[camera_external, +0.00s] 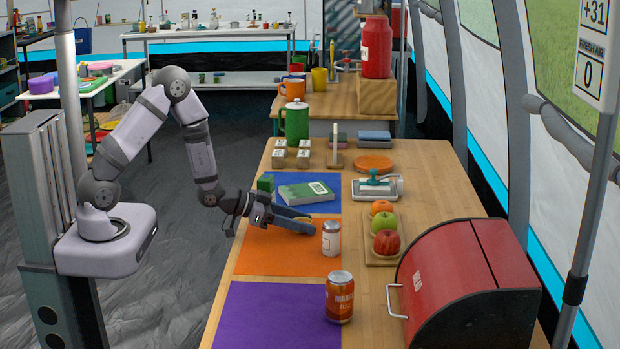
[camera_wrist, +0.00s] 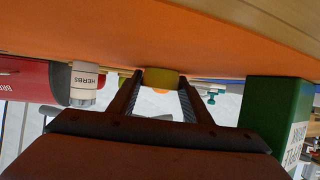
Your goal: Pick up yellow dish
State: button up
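The yellow dish (camera_wrist: 162,77) is a small, low yellow piece on the orange mat (camera_external: 265,257). In the wrist view, which is upside down, it sits at the fingertips of my gripper (camera_wrist: 160,84), with one finger on each side. The fingers are apart, and I see slim gaps beside the dish; no firm contact shows. In the external view my gripper (camera_external: 295,222) is low over the orange mat, pointing right. Only a sliver of the dish (camera_external: 303,219) shows there, mostly hidden by the fingers.
A white herbs jar (camera_external: 332,238) stands just right of my gripper. A can (camera_external: 339,297), a fruit tray (camera_external: 376,258) and a red bread box (camera_external: 465,285) stand to the right. The purple mat (camera_external: 265,318) is mostly clear.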

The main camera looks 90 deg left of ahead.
jog(key=c, duration=0.5)
jog(key=shift+r, duration=0.2)
jog(key=shift+r+p, duration=0.85)
jog(key=shift+r, duration=4)
